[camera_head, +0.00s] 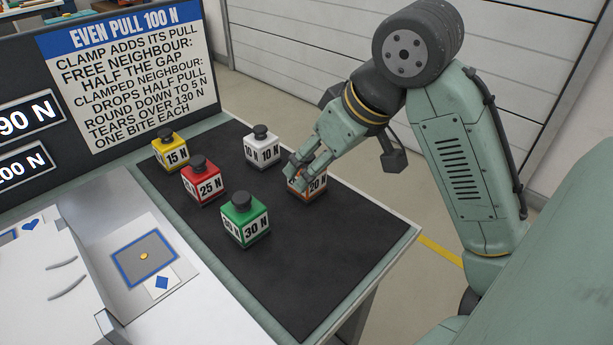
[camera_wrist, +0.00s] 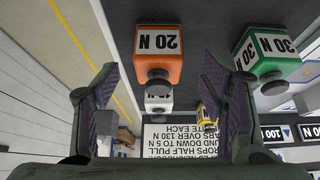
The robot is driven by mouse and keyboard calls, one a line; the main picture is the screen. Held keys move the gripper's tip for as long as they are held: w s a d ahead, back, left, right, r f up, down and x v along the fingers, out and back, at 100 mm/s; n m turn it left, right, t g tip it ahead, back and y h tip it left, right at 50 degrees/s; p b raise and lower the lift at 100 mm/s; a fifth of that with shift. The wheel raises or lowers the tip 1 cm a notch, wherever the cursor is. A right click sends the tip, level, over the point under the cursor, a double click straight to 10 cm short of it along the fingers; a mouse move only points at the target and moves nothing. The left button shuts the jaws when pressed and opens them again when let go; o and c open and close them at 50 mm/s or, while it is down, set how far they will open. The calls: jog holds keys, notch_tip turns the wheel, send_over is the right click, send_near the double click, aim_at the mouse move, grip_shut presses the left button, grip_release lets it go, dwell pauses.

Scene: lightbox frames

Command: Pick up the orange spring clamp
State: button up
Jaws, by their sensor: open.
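The orange spring clamp is an orange block (camera_head: 306,188) with a white 20 N label and a dark knob on top. It stands on the dark mat in the head view, its top partly hidden by my gripper (camera_head: 302,170). In the wrist view, which is upside down, the orange block (camera_wrist: 159,52) lies ahead and between the lines of my two fingers (camera_wrist: 158,88). The fingers are spread wide with nothing held. I cannot tell whether the fingertips reach down beside its knob.
On the dark mat (camera_head: 300,260) stand a white 10 N block (camera_head: 262,150), a green 30 N block (camera_head: 245,222), a red 25 N block (camera_head: 202,183) and a yellow 15 N block (camera_head: 170,153). A sign board (camera_head: 130,80) stands behind. The mat's front right is clear.

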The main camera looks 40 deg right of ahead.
aim_at(317, 187)
jog(key=x, duration=0.5)
jog(key=shift+w+d+r+p, duration=0.1)
jog(key=shift+w+r+p, duration=0.1)
jog(key=shift+w+p, duration=0.1)
jog(key=shift+c, duration=0.6)
jog(key=c, duration=1.3)
